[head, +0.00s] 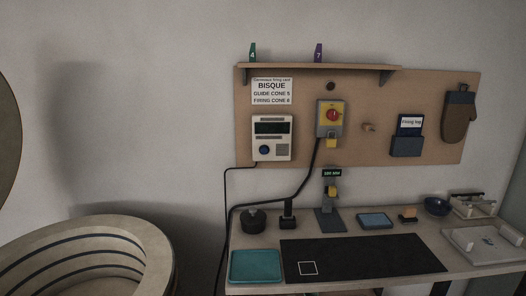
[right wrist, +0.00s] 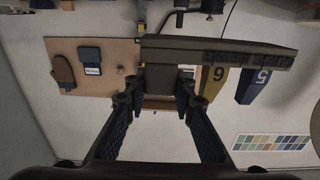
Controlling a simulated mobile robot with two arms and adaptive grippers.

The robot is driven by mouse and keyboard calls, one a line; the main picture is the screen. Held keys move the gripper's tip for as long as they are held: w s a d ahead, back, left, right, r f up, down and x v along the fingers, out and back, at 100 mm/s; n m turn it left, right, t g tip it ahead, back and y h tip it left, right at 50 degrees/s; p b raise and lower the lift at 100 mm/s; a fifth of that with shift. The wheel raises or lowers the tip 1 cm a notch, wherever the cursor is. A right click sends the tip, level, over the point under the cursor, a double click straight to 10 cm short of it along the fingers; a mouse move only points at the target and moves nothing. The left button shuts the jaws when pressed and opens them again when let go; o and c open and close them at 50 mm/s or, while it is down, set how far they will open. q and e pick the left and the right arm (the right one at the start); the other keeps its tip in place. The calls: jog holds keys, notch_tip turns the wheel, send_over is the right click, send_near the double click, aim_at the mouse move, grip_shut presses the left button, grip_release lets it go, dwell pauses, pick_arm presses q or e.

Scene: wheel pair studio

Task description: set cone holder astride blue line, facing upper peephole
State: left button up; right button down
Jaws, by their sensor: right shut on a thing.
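The cone holder (right wrist: 225,48) is a dark bar in the right wrist view. My right gripper (right wrist: 163,82) is shut on the bar near one end, with the cones to the right of the fingers. The holder and both grippers are outside the head view. The round kiln (head: 150,240) stands open at lower left in the head view, with dark blue lines around its pale inner wall. Its floor and any peephole are hidden.
A workbench (head: 450,272) stands right of the kiln, with a black mat (head: 370,255) and a teal tray (head: 256,265). Above it, a pegboard (head: 360,95) carries a controller (head: 272,138), a red switch (head: 333,115) and a mitt (head: 458,115). A round edge (head: 6,140) shows at far left.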

jog(key=shift+s+d+r, duration=0.1)
jog(key=shift+s+r, duration=0.45)
jog(key=shift+s, duration=0.3)
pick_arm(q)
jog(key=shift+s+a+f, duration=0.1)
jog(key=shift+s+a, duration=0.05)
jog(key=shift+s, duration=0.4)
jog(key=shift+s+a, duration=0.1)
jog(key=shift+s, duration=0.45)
pick_arm(e)
jog(key=s+f, duration=0.3)
jog(key=s, duration=0.5)
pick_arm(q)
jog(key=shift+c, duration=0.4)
pick_arm(e)
jog(key=shift+s, duration=0.1)
